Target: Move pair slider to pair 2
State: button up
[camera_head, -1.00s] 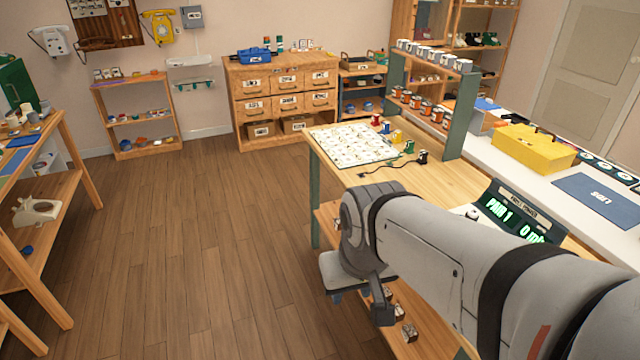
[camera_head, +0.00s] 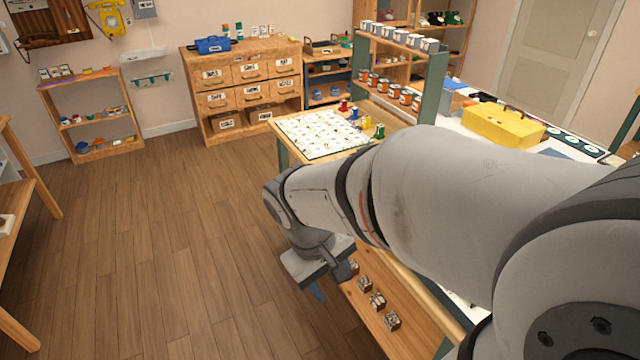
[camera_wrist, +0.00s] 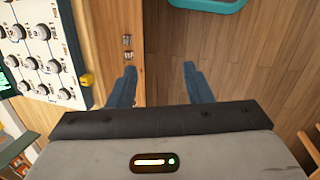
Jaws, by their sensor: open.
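My gripper (camera_wrist: 158,82) is open and empty in the wrist view, its two blue fingers apart over the wooden table edge and the floor. In the head view my gripper (camera_head: 318,285) hangs low beside the workbench, partly hidden by its wrist. A white panel with rows of grey knobs (camera_wrist: 40,50) is left of the fingers in the wrist view. A yellow knob (camera_wrist: 87,79) sits at its right edge; I cannot tell if this is the pair slider. Part of a green-lit display (camera_wrist: 7,84) shows at the far left. In the head view my arm hides the panel and display.
The workbench (camera_head: 290,152) carries a white gridded board (camera_head: 322,134) and coloured spools. A yellow case (camera_head: 503,125) is on the white counter behind. The wooden floor (camera_head: 150,250) to the left is clear.

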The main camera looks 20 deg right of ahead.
jog(key=w+d+f+n+g+h+b, duration=0.1)
jog(key=d+f+n+g+h+b, duration=0.1)
jog(key=d+f+n+g+h, duration=0.35)
jog(key=w+d+f+n+t+h+b, duration=0.3)
jog(key=w+d+f+n+t+h, duration=0.6)
jog(key=w+f+n, duration=0.25)
jog(key=w+d+g, duration=0.1)
jog(key=d, duration=0.6)
jog(key=shift+w, duration=0.15)
jog(key=shift+g+h, duration=0.25)
grip_shut()
